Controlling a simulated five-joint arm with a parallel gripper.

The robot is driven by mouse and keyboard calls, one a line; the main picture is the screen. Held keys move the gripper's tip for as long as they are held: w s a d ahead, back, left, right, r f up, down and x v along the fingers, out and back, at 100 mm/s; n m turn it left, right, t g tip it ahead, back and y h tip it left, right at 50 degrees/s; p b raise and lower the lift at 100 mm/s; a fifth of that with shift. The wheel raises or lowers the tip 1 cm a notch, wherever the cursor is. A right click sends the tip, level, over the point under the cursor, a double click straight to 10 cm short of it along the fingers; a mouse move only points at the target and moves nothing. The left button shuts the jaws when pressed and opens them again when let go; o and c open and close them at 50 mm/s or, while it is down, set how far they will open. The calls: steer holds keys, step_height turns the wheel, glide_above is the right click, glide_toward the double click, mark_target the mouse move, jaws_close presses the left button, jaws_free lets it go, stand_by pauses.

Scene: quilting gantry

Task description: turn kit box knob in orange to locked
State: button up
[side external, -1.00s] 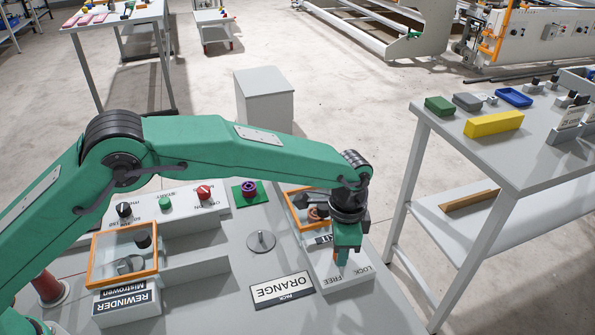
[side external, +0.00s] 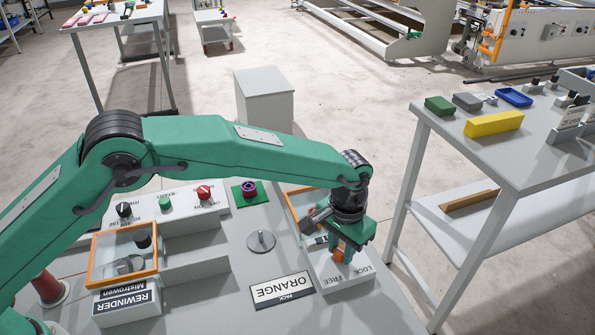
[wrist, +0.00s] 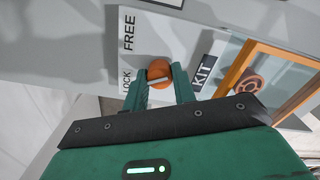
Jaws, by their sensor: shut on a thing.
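Which word the line points to I cannot tell. In the side view the knob is mostly hidden by my gripper (side external: 341,253), with only some orange showing at the fingertips. My gripper, also in the wrist view (wrist: 160,88), points down and is shut on the knob, one green finger on each side.
An orange-framed clear cover (wrist: 280,78) is beside the knob on the kit box. An ORANGE sign (side external: 281,289) lies left of the box. A REWINDER box (side external: 127,302) with another orange-framed cover stands further left.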

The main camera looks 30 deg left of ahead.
mark_target(341, 249)
steer(key=shift+r, duration=0.1)
stand_by(0.4)
steer(key=o, duration=1)
steer(key=shift+r, duration=3.85)
